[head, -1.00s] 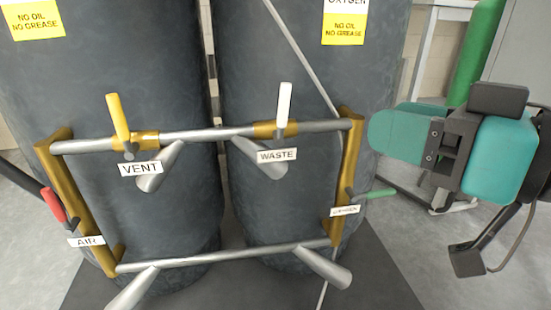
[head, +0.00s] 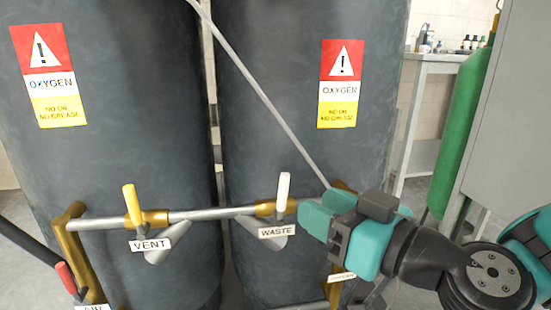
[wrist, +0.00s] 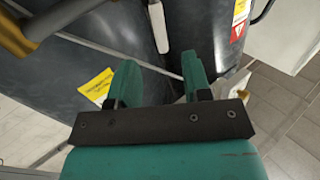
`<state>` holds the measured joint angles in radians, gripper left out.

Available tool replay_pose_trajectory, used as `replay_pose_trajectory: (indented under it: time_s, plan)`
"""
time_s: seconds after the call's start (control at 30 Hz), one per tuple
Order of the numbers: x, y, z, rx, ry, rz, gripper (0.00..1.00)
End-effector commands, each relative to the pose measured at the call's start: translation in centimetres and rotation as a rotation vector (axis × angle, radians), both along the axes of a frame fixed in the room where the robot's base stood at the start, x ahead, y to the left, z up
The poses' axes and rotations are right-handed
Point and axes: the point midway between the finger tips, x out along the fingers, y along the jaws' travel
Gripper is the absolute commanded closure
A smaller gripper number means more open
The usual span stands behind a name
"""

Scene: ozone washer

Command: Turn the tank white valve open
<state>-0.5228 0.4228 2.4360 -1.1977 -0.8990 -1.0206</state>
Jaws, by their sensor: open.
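The white valve handle (head: 283,192) stands upright on the upper pipe, above the WASTE label (head: 277,232). In the wrist view the white handle (wrist: 158,27) is ahead of my fingers, near the top middle. My gripper (head: 316,213) is just right of the handle in the head view, with teal fingers. In the wrist view my gripper (wrist: 160,76) is open, with nothing visible between its fingers. The handle looks apart from the fingers. The dark tank (head: 300,110) is behind.
The yellow VENT handle (head: 132,205) is on the same pipe to the left. A red handle (head: 66,277) is at lower left. A thin slanted grey pole (head: 262,95) crosses the tank front. A green cylinder (head: 463,135) and a table (head: 440,62) stand at right.

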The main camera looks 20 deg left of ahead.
Motion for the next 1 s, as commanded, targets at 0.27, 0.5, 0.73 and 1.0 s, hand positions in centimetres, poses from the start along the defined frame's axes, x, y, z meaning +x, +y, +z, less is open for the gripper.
replay_pose_trajectory:
  time_s: [0.27, 0.5, 0.73, 1.0]
  plan:
    - [2.0, 4.6, 0.7, -0.003, 0.002, 0.002, 0.55]
    - [3.3, 7.3, 0.6, -0.002, 0.001, 0.001, 0.55]
    - [3.8, 8.5, 0.1, -0.001, 0.0, 0.001, 0.55]
    - [3.9, 8.6, -0.1, -0.001, 0.0, 0.001, 0.55]
